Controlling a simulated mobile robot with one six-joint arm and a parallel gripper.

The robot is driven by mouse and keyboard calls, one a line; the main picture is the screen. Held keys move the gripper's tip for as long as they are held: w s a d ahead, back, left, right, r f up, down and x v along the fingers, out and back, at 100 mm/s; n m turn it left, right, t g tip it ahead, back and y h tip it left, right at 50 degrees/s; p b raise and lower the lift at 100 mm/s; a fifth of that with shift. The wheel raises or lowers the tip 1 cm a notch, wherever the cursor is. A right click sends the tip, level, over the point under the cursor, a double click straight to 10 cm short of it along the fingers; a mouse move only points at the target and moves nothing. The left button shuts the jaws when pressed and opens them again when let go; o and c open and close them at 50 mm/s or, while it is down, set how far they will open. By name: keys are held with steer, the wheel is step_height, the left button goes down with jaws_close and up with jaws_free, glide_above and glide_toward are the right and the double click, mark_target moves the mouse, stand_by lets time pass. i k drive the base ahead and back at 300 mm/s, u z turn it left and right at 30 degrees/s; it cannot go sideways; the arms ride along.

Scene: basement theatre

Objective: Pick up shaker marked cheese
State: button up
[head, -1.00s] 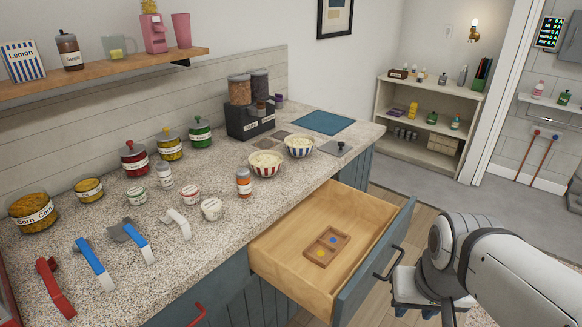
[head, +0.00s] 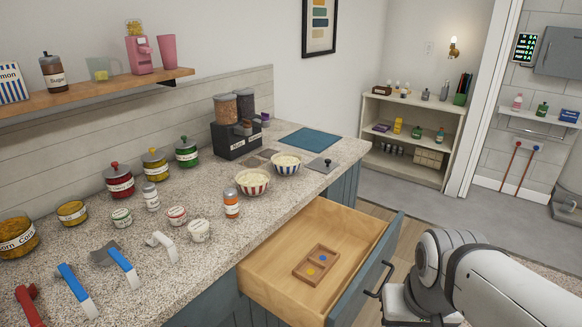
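Two shakers stand upright on the speckled counter (head: 190,262). One is orange with a grey top and a white label (head: 231,203), near the counter's front edge. The other is a white shaker with a grey top (head: 151,197), farther back and left. The lettering on both labels is too small to read, so I cannot tell which is marked cheese. My arm shows at the lower right, beyond the open drawer and apart from both shakers. My gripper's fingers cannot be made out.
Small labelled tubs (head: 176,216), lidded jars (head: 119,181) and scoops (head: 75,289) surround the shakers. Two striped bowls (head: 252,182) stand right of the orange shaker. An open wooden drawer (head: 285,268) holding a small tray (head: 315,263) juts out below the counter.

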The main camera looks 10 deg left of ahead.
mark_target(230, 195)
steer(key=u, duration=1.55)
steer(key=i, duration=0.9)
steer(key=u, duration=0.3)
